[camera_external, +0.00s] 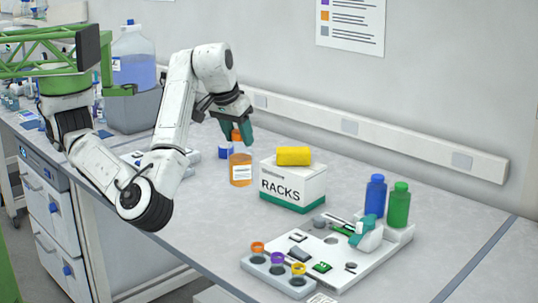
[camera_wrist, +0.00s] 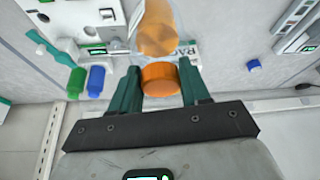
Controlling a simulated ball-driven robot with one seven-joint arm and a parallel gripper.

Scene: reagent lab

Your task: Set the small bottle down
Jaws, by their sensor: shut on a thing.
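The small bottle (camera_external: 241,170) is clear with amber liquid, a white label and an orange cap. It stands upright under my gripper (camera_external: 238,131), to the left of the white RACKS box. My gripper's green fingers are shut on its cap. In the wrist view the orange cap (camera_wrist: 160,78) sits between the fingertips of my gripper (camera_wrist: 161,84), with the bottle's clear body beyond it. I cannot tell whether the bottle's base touches the bench (camera_external: 210,222).
The RACKS box (camera_external: 292,188) with a yellow item (camera_external: 293,156) on top is close on the right. A white tray (camera_external: 372,268), blue bottle (camera_external: 375,196) and green bottle (camera_external: 398,205) stand farther right. A small blue item (camera_external: 224,152) is close behind. Bench in front is clear.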

